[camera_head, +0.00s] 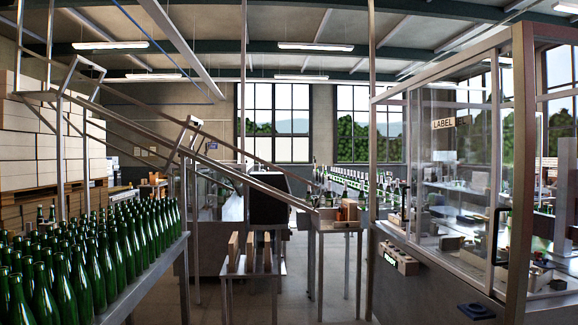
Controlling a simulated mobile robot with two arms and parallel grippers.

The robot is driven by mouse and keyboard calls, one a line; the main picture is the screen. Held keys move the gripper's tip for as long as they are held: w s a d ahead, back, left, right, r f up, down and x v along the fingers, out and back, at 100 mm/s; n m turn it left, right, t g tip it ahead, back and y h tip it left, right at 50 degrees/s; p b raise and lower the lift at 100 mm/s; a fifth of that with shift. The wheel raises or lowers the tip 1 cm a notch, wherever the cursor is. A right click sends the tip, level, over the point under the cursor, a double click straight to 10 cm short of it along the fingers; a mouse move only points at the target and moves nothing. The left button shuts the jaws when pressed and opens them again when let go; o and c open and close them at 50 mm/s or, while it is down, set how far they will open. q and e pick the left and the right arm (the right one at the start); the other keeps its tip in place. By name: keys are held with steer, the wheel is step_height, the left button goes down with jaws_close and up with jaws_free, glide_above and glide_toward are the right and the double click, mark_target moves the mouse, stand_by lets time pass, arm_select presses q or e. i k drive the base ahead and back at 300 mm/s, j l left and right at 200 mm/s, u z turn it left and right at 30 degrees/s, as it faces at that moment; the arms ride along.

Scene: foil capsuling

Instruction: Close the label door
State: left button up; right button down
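The glass label door (455,175) is on the machine enclosure at the right, with a sign reading LABEL on its pane. A black vertical handle (497,236) is near the right-hand post of the glass. Through the clear panes I see machine parts and bottles inside. From this angle I cannot tell for sure whether the door is ajar or how far. Neither of my grippers is in view, and nothing of mine is seen touching the door or the handle.
Many green bottles (95,255) crowd a table at the left. A small stand with wooden pieces (252,262) is mid-floor.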

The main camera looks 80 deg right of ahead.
mark_target(488, 289)
steer(key=z, duration=3.7)
steer(key=i+z, duration=0.15)
steer(key=z, duration=0.15)
steer(key=i+z, duration=0.1)
steer(key=z, duration=0.2)
steer(key=i+j+z, duration=0.3)
steer(key=i+j, duration=0.3)
steer(key=i+j+z, duration=0.25)
steer(key=i+j, duration=0.5)
